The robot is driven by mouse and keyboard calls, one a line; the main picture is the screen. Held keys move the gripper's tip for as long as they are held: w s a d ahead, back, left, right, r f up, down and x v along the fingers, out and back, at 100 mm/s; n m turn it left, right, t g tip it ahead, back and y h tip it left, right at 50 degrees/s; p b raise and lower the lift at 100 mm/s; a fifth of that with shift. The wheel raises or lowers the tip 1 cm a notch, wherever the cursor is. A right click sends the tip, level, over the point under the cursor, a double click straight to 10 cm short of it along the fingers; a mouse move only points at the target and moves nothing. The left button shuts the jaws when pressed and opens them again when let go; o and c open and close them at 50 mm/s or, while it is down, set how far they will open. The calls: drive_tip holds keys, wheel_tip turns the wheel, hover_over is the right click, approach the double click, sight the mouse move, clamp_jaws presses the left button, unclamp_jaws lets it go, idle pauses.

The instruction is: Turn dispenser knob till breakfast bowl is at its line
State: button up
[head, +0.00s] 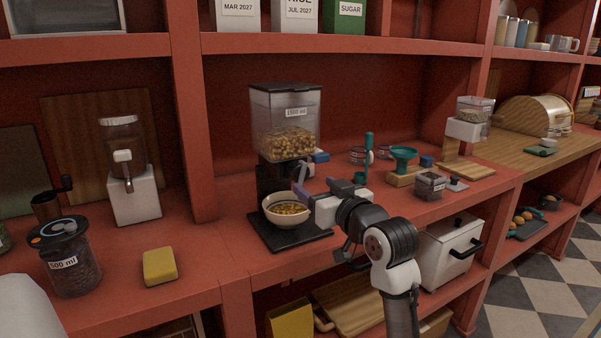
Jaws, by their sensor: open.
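The dispenser (285,110) is a clear hopper with a black lid, a "1500 ml" label and golden cereal in its lower part. It stands on a black base (290,237) on the red shelf. A blue part (320,156), which looks like its knob, sticks out at the right below the hopper. The breakfast bowl (283,214), cream-coloured, sits on the base under the outlet with cereal inside. Its fill line cannot be made out. My gripper (305,189) is open, just right of the bowl and below the blue part. Whether it touches either is unclear.
A yellow sponge (160,266) and a dark "500 ml" jar (73,262) are at the left. A white dispenser (133,185) stands behind them. A red upright (190,110) divides the bays.

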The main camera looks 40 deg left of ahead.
sight(302, 177)
drive_tip(key=p+x, duration=0.1)
drive_tip(key=x, duration=0.7)
drive_tip(key=shift+c, duration=0.2)
drive_tip(key=c, duration=0.9)
drive_tip(key=m+p, duration=0.1)
drive_tip(key=p, duration=0.1)
drive_tip(key=shift+s+r+m+p, duration=0.1)
drive_tip(key=shift+r+m+p, duration=0.2)
drive_tip(key=shift+m+p, duration=0.85)
drive_tip(key=shift+m, duration=0.35)
drive_tip(key=shift+f+m, duration=0.25)
drive_tip(key=shift+m, duration=0.25)
